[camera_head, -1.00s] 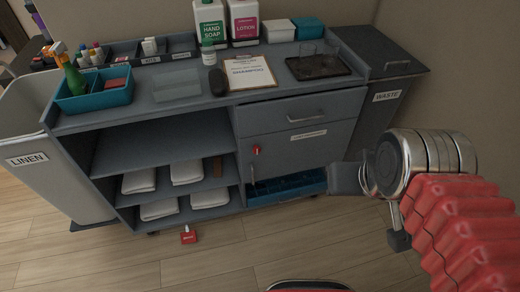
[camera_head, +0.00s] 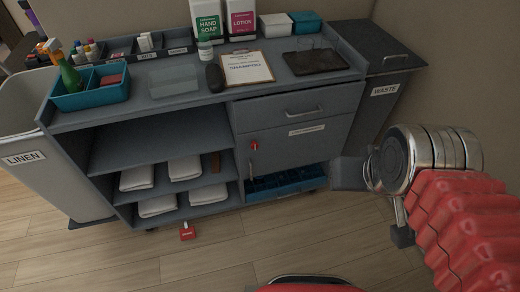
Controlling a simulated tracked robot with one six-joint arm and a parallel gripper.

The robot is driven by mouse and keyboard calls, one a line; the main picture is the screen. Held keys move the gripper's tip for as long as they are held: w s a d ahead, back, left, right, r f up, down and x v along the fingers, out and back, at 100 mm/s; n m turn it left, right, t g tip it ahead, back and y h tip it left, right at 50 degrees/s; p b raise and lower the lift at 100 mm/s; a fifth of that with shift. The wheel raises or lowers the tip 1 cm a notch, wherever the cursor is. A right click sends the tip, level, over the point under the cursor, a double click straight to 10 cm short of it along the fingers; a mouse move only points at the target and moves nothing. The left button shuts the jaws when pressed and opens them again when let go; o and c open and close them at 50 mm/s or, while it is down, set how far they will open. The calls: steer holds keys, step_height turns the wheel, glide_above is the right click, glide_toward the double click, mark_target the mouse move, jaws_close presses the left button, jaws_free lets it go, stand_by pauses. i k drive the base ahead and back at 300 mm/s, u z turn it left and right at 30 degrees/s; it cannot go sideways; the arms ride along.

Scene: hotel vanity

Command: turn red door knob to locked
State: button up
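The small red knob (camera_head: 254,145) sits on the left part of the grey cabinet door (camera_head: 295,150), under a drawer with a bar handle. It is too small for me to tell which way it is turned. My arm comes in from the right with a red ribbed sleeve and a silver wrist. My gripper (camera_head: 352,174) points left, to the right of the door and well apart from the knob in the picture. Its fingers look blurred and dark, and I cannot tell whether they are open.
A blue tray (camera_head: 285,184) lies below the door. A red tag (camera_head: 187,233) is by the floor. A waste bin (camera_head: 392,90) is at right.

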mark_target(255, 145)
steer(key=z, duration=0.4)
steer(key=k, duration=0.7)
steer(key=u, duration=1.5)
steer(key=i, duration=1)
steer(key=u, duration=0.05)
